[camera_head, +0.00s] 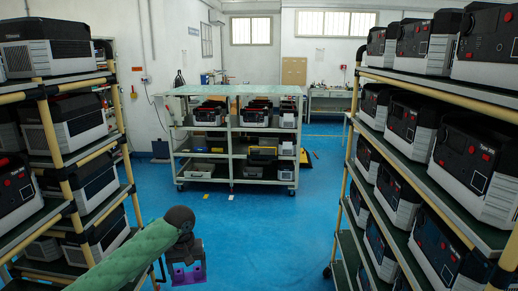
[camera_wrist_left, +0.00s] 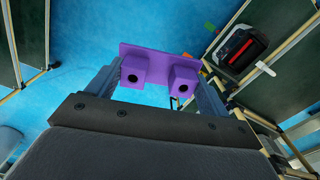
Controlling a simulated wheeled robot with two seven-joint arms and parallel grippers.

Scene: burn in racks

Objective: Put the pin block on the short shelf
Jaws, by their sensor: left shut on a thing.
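The pin block is a purple plate with two square studs, each with a dark hole; it shows in the left wrist view (camera_wrist_left: 155,50) and as a purple piece low in the head view (camera_head: 189,273). My left gripper (camera_head: 187,262) is shut on it, with one finger on each side in the left wrist view. It holds the block above the blue floor, apart from any shelf. A low shelf unit on casters (camera_head: 232,133), likely the short shelf, stands ahead in the middle, well beyond the gripper. My right gripper is out of view.
Tall racks with yellowish posts, full of black and grey power units, stand close at left (camera_head: 54,153) and right (camera_head: 400,160). The blue floor (camera_head: 262,230) between them is open up to the low unit. A bench (camera_head: 328,94) stands at the back.

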